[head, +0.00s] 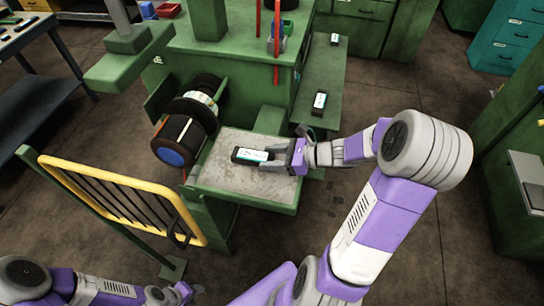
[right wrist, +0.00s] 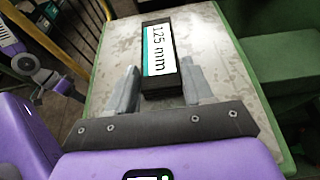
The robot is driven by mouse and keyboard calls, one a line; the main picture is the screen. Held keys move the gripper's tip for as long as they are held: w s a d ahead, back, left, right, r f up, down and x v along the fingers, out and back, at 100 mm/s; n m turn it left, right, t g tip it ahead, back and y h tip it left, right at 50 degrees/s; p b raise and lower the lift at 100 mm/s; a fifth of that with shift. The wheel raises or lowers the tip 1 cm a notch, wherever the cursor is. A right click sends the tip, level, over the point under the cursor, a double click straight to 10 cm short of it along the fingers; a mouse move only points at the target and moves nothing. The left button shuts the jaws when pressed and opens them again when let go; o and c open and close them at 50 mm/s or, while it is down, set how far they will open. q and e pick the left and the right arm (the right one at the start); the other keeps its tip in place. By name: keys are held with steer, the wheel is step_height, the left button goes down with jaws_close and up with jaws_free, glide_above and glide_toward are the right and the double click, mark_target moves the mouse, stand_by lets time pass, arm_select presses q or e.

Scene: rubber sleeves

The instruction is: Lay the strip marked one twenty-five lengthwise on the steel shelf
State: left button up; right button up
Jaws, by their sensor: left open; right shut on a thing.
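The strip (right wrist: 158,88), a dark block with a white and teal label reading "125 mm", is in my right gripper (right wrist: 165,78). In the head view the strip (head: 240,157) lies over the steel shelf (head: 225,180), a worn grey plate in a green frame. Whether it touches the plate is hard to tell. My right gripper (head: 272,160) reaches in from the right, its fingers on either side of the strip's near end. My left gripper (head: 180,292) is open and empty, low at the bottom left, far from the shelf.
Dark rollers with a blue end cap (head: 171,157) stand left of the shelf. A yellow guard rail (head: 120,190) is nearer on the left. Two similar labelled blocks (head: 319,102) (head: 334,39) lie on a green ledge (head: 325,75) behind. The shelf's front part is bare.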

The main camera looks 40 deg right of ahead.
steer(key=shift+f+b, duration=0.5)
steer(key=shift+f, duration=0.1)
steer(key=o, duration=1.1)
steer(key=shift+d+r, duration=0.1)
steer(key=p+v, duration=0.1)
steer(key=v, duration=0.6)
steer(key=shift+s+r+p, duration=0.1)
steer(key=shift+s+p, duration=0.1)
steer(key=shift+p, duration=0.2)
